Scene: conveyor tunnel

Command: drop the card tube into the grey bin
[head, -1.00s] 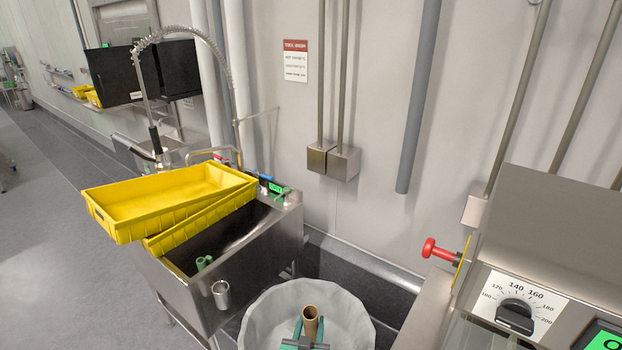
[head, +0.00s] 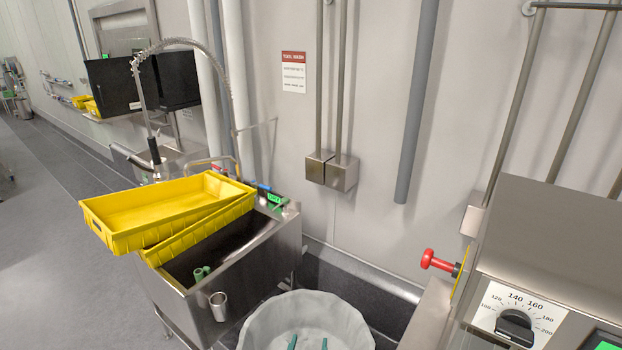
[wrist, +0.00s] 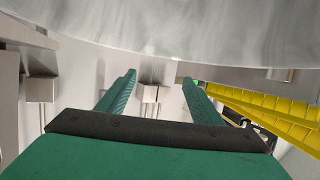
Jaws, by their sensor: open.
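The grey bin (head: 262,318) stands at the bottom centre of the head view, its pale, crinkled rim showing and its lower part cut off. My gripper (head: 308,340) is at the bottom edge in front of the bin's inside, with only the two green fingertips showing. In the wrist view my gripper (wrist: 160,80) has its green fingers wide apart with nothing between them. The card tube is not visible in either current view. A pale grey curved surface, apparently the bin (wrist: 200,30), crosses the top of the wrist view.
A steel sink (head: 250,262) stands left of the bin, with yellow trays (head: 160,205) on it and a sprayer hose (head: 190,42) above. A steel machine with a dial (head: 515,325) and a red knob (head: 428,258) is at the right. Wall boxes (head: 332,170) are behind.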

